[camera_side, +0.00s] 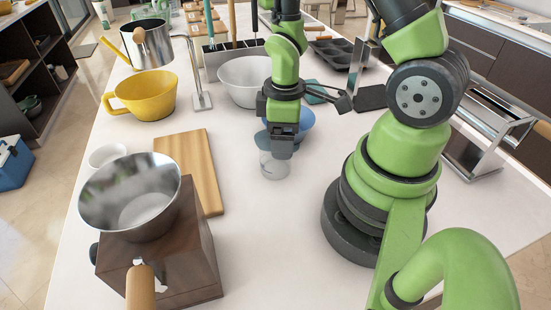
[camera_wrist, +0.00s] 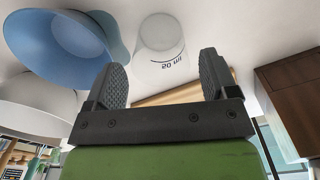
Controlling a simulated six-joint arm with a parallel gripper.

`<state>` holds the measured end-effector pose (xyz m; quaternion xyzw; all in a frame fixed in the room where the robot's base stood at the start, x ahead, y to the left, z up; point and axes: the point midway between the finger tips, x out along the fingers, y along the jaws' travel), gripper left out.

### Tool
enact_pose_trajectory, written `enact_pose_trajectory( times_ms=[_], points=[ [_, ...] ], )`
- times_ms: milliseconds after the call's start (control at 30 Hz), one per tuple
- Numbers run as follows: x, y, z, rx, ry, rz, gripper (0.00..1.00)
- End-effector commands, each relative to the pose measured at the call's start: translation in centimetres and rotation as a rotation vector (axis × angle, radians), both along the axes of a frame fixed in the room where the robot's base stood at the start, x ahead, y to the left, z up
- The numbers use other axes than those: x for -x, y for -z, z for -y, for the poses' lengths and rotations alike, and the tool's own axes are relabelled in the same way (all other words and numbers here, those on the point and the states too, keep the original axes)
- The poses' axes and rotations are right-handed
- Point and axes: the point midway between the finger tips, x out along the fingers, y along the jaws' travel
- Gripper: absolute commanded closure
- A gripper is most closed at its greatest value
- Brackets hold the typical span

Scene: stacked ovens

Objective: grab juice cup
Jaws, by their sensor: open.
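A small clear cup (camera_side: 274,166) stands on the white counter, just in front of a blue bowl. It also shows in the wrist view (camera_wrist: 161,38), with a "50 ml" mark on its side. My gripper (camera_side: 282,150) points down right over the cup in the side view and hides part of its top. In the wrist view my gripper's two dark ridged fingers (camera_wrist: 162,80) are apart. The cup appears between and beyond the fingertips. I cannot tell whether either finger touches it.
The blue bowl (camera_side: 300,126) stands close behind the cup, with a white bowl (camera_side: 240,82) farther back. A cutting board (camera_side: 190,165) and a wooden box (camera_side: 190,262) under a metal bowl (camera_side: 130,195) lie to the left. The counter in front of the cup is clear.

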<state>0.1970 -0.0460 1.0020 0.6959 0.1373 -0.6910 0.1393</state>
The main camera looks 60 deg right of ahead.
Motion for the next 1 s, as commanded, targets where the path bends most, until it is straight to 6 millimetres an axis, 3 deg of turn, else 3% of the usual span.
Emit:
enact_pose_trajectory(
  times_ms=[400, 800, 1000],
  points=[
    [0.0, 1.6, 0.2, 0.010, 0.000, -0.004, 0.21],
    [-0.8, 6.0, -0.1, 0.009, 0.000, -0.006, 0.21],
    [-0.8, 6.5, -0.1, 0.008, 0.001, -0.002, 0.21]
  ],
)
